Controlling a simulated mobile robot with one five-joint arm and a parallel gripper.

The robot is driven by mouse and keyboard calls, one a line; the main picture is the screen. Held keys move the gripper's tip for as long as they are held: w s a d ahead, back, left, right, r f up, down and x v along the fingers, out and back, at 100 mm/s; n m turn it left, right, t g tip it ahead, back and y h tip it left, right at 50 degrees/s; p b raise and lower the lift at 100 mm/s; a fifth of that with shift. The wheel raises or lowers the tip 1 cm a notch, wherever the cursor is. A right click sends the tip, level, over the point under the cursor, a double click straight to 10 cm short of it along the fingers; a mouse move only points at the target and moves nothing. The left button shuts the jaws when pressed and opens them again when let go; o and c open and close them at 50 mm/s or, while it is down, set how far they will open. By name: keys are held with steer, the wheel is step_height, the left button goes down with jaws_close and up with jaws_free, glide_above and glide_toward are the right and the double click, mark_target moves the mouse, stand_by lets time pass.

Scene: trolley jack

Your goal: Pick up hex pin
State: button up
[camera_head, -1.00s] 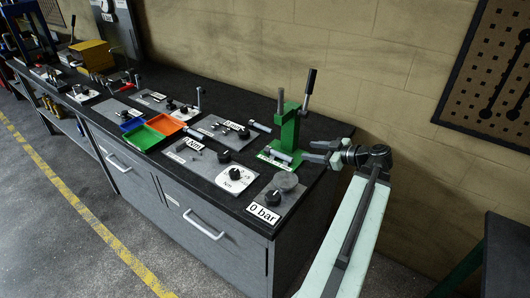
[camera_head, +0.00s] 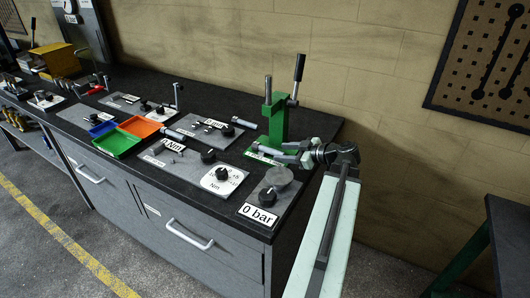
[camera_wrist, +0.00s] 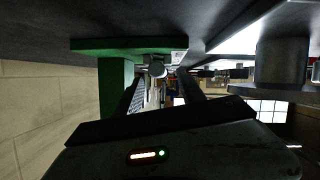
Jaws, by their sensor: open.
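The green jack (camera_head: 277,122) stands at the right end of the bench, with an upright lever. A grey cylindrical piece (camera_head: 270,151) lies low at its base, and I cannot tell for certain whether it is the hex pin. My gripper (camera_head: 286,153) is beside the jack, low over the bench, with its jaws open. In the wrist view a small grey round or hex-shaped end (camera_wrist: 157,69) shows between my fingers (camera_wrist: 161,82), close to the green post (camera_wrist: 112,88). It looks ungripped. Contact with the fingers cannot be made out.
The wall (camera_head: 375,70) is close behind. Floor (camera_head: 60,272) in front is clear.

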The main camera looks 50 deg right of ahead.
mark_target(275, 151)
steer(key=x, duration=0.2)
steer(key=b+x, duration=0.1)
steer(key=x, duration=0.2)
steer(key=shift+w+r, duration=0.1)
steer(key=shift+r, duration=0.1)
jaws_close()
stand_by(1.1)
